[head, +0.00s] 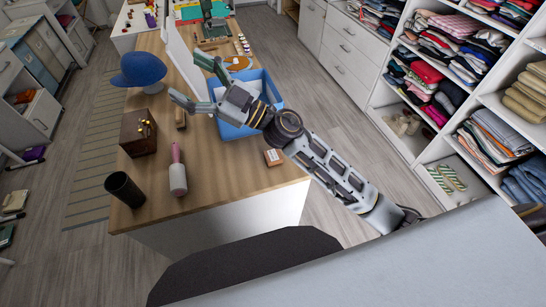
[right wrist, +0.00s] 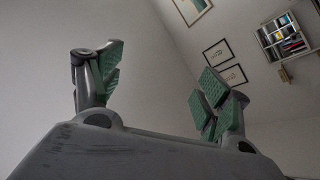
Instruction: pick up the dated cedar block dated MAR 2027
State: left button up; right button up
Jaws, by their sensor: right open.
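A small wooden block (head: 273,157) with a pale label sits near the right edge of the wooden counter, in front of the blue bin; its date is too small to read. Another small brown block (head: 180,118) lies near the counter's middle, left of the bin, with no readable label. My right gripper (head: 188,79) is open and empty, above the counter to the left of the bin, apart from both blocks. Its spread green-padded fingers also show in the right wrist view (right wrist: 160,85), with nothing between them. My left gripper is not in view.
The blue bin (head: 236,132) stands under my right arm. On the wooden counter (head: 225,180) are a blue cap (head: 139,70), a brown box (head: 138,134), a black cup (head: 125,189) and a pink-handled roller (head: 178,177). The counter's front right is mostly clear. Clothes shelves (head: 420,155) stand right.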

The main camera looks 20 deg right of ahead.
jog(key=s+a+f+n+g, duration=0.25)
jog(key=a+n+g, duration=0.2)
jog(key=g, duration=0.25)
jog(key=m+g+h, duration=0.3)
jog(key=g+h, duration=0.2)
jog(key=h, duration=1.5)
send_over(274, 156)
notch_tip(274, 156, down, 19)
jog(key=shift+r+n, duration=0.1)
jog(key=shift+n, duration=0.15)
jog(key=shift+f+p, duration=0.5)
jog(key=shift+f, duration=3.8)
